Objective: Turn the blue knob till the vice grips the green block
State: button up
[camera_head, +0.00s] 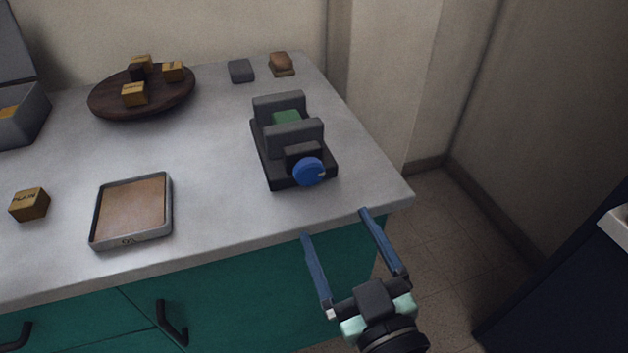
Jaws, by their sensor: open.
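A dark grey vice (295,138) stands on the light counter, near its right end. The round blue knob (308,171) is on its near end, facing me, with a small pale mark at its right side. The green block (286,117) sits between the vice's two upright jaws. The near jaw hides its lower part, so I cannot tell whether both jaws touch it. My gripper (335,225) is open and empty. Its two long blue fingers point toward the counter's front edge, below and in front of the knob, apart from it.
A tan-lined square tray (166,222) and a yellow-brown cube (30,204) lie left on the counter (225,205). A round dark board (108,100) holds several small blocks. A grey box (28,118) stands far left. A grey block (241,71) and a brown item (281,64) lie behind the vice.

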aim_at(312, 178)
jog(key=x, duration=1)
jog(key=shift+w+a+f, duration=0.1)
jog(key=shift+w, duration=0.2)
jog(key=c, duration=1.4)
jog(key=shift+o, duration=0.2)
jog(key=shift+p, duration=0.3)
